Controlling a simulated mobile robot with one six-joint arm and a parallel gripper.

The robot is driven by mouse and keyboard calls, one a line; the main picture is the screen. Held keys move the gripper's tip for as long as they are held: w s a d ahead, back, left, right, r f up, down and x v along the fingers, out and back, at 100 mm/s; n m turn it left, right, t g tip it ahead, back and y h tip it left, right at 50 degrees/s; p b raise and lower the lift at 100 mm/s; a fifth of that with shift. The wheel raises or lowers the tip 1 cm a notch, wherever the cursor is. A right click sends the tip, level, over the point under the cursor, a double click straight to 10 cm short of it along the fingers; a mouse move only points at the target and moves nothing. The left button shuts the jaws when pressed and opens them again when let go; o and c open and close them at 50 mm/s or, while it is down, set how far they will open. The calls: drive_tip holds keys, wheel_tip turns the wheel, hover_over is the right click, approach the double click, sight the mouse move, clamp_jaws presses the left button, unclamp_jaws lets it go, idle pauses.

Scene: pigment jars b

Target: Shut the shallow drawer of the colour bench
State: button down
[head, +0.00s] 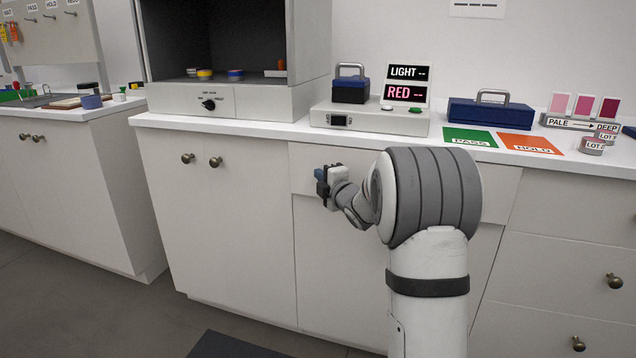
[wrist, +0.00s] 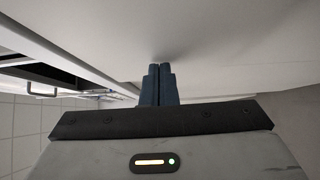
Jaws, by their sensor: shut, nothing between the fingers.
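The shallow drawer (head: 302,166) is the pale, wide front just under the worktop of the colour bench (head: 225,250), right of the cupboard door with two knobs. Its visible left end looks about level with the fronts around it; I see no clear gap. My arm hides most of the drawer and any handle. My gripper (head: 321,184) is in front of the drawer's left part, fingers together and empty. In the wrist view the shut dark-blue fingers (wrist: 158,70) point at a plain pale front (wrist: 210,45); they are at or very near it, and contact is unclear.
On the worktop (head: 270,133) stand a light booth (head: 190,100), a scale with a dark block, a LIGHT/RED display (head: 407,86), a blue case (head: 490,113) and PASS and HOLD mats. More drawers with knobs are at right. Open floor lies at left.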

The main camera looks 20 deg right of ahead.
drive_tip(key=shift+w+d+r, duration=0.3)
drive_tip(key=shift+w+d, duration=0.35)
drive_tip(key=shift+w, duration=0.2)
